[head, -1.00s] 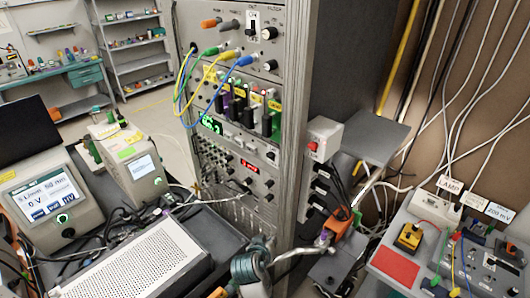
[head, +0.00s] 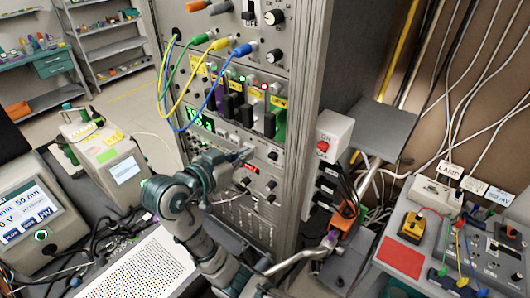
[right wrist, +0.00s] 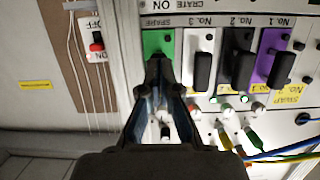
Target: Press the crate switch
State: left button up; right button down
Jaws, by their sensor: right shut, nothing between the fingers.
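The crate (head: 243,108) sits in the tall rack, with coloured modules and dark handles. In the right wrist view its green SPARE module (right wrist: 152,41) and a CRATE label appear upside down. A small dark switch (head: 273,156) shows on the panel strip below the modules, though I cannot read its label. My right gripper (head: 246,153) is shut and empty in front of that strip, left of the switch. In the right wrist view its fingertips (right wrist: 158,62) overlap the SPARE module and hide part of it. I cannot tell contact. My left gripper is not in view.
A white box with a red switch (head: 323,146) is on the rack's right side. Yellow, green and blue cables (head: 188,80) hang left of the modules. A perforated metal case (head: 140,268) and instruments stand left. A bench with a red pad (head: 402,257) is right.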

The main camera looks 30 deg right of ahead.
aim_at(275, 139)
jog(key=p+x, duration=0.1)
jog(key=x, duration=0.9)
jog(key=shift+w, duration=0.2)
notch_tip(275, 139, down, 3)
jog(key=shift+w+d+r, duration=0.1)
jog(key=shift+f, duration=0.55)
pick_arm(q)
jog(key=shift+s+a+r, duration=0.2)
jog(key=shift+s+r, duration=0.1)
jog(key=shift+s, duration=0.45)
pick_arm(e)
jog(key=shift+f, duration=0.1)
